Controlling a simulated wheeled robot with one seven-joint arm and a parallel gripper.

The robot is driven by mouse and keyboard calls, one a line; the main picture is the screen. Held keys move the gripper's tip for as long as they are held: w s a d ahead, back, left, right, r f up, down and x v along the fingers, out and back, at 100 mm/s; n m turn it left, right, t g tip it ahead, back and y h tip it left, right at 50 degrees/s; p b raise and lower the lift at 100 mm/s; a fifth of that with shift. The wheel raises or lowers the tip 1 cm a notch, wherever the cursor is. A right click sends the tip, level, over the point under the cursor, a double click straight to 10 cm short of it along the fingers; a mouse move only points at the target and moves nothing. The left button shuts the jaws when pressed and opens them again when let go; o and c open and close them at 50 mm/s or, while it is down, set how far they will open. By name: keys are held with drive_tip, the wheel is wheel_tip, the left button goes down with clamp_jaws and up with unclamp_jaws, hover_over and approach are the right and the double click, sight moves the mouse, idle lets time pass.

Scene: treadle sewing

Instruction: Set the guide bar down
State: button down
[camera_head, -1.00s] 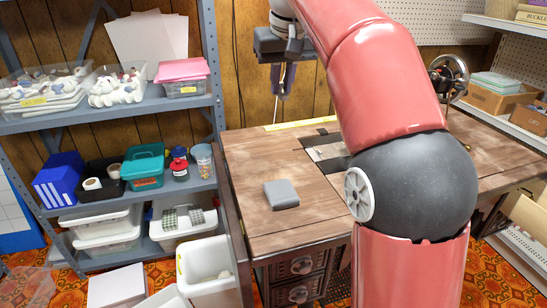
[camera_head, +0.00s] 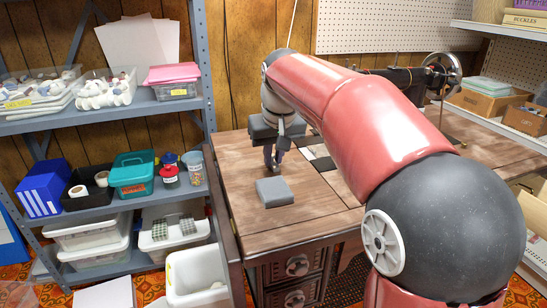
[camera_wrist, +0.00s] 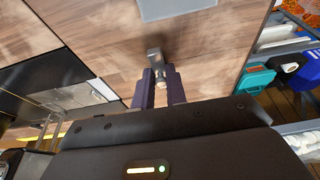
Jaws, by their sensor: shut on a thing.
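My gripper (camera_head: 274,164) is low over the left part of the wooden sewing table (camera_head: 240,205), just behind a grey block (camera_head: 274,192). In the wrist view the gripper (camera_wrist: 160,82) points at the wood, its two dark fingers shut on a small grey metal piece, the guide bar (camera_wrist: 154,58). The bar sticks out a little past the fingertips. I cannot tell whether it touches the tabletop. In the head view the bar is too small to make out. The grey block shows in the wrist view (camera_wrist: 178,8), apart from the bar.
The sewing machine (camera_head: 395,82) stands at the back right, partly behind my arm. A metal shelf (camera_head: 150,108) with bins stands at the left, and a white bin (camera_head: 197,279) sits on the floor. Bare wood lies around the gripper and the grey block.

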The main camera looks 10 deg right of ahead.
drive_tip(key=shift+f, duration=0.2)
drive_tip(key=c, duration=1.4)
unclamp_jaws()
drive_tip(key=shift+c, duration=0.2)
drive_tip(key=shift+r, duration=0.1)
